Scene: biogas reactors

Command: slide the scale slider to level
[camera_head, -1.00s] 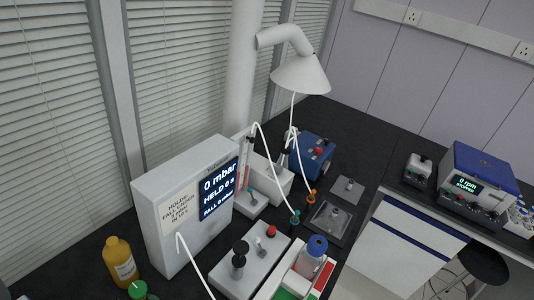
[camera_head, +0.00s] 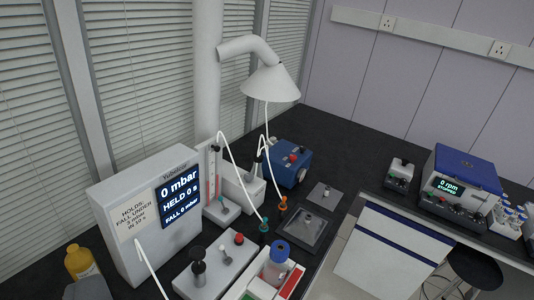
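A tall narrow upright scale (camera_head: 212,176) with a red column stands behind the pressure display box, on a pale base with a small knob (camera_head: 223,204). I cannot make out a separate slider or level mark on the scale at this size. The white display box (camera_head: 137,238) reads "0 mbar", "HELD 0 s" and "FALL 0 mbar". White tubes run to a green-based fitting (camera_head: 264,225) and an orange-based fitting (camera_head: 283,205). My gripper's fingers do not show.
A grey control box (camera_head: 215,265) with a black knob and red button stands in front, beside a tray holding a blue-capped bottle (camera_head: 276,264). A yellow bottle (camera_head: 80,262) and an unclear grey shape (camera_head: 88,289) are lower left. A lamp-like hood (camera_head: 270,83) hangs above. A blue device (camera_head: 290,165) stands behind.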

